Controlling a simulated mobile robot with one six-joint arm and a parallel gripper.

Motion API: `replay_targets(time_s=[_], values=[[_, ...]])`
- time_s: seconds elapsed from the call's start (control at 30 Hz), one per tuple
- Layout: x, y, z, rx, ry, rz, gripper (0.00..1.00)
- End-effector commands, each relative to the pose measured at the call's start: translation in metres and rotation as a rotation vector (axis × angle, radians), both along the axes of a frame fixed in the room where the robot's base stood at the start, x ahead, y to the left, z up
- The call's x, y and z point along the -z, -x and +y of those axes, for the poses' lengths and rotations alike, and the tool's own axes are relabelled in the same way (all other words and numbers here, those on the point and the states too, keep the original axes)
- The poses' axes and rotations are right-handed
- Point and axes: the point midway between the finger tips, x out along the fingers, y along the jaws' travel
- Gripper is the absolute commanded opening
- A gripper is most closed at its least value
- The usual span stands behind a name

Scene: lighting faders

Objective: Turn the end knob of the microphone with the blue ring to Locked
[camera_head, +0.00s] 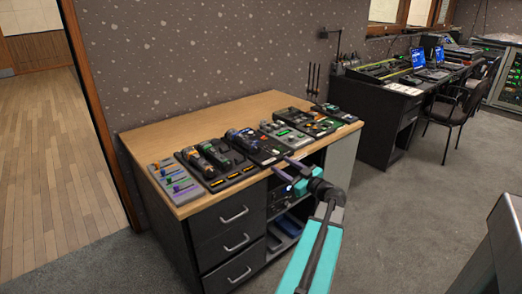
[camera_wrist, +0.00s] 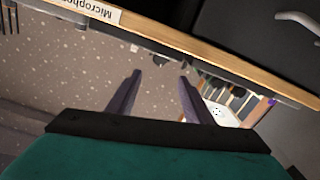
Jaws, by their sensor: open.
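The desk (camera_head: 185,125) carries a row of small devices and trays. A black tray (camera_head: 236,180) holds dark cylindrical items with orange and green marks. Another dark item (camera_head: 240,138) with a bluish tint lies just right of it. I cannot make out which is the microphone with the blue ring, nor its end knob. My gripper (camera_head: 284,168) is open and empty at the desk's front edge, right of the black tray. In the wrist view my gripper's two fingers (camera_wrist: 159,76) are apart with nothing between them. A white label (camera_wrist: 85,10) reading "Micropho…" shows there, partly cut off.
A grey panel with coloured sliders (camera_head: 174,182) sits at the desk's left end. Other panels (camera_head: 287,133) fill the right side. Drawers (camera_head: 236,238) and an open shelf are below. A dark desk with laptops (camera_head: 395,105) and a chair (camera_head: 460,105) stand at right. Carpet in front is clear.

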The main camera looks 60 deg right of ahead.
Motion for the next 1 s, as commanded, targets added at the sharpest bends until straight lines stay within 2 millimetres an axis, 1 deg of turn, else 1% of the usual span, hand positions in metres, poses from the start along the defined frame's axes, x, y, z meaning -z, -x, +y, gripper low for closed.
replay_targets(time_s=[0.27,0.47,0.67,1.0], values=[[0.0,0.0,0.0,0.0,0.0,0.0,0.47],[0.0,-0.008,-0.003,-0.001,0.0,0.0,0.47],[0.0,-0.028,-0.01,-0.002,0.0,0.0,0.47],[0.0,-0.074,-0.026,-0.002,0.0,0.0,0.47]])
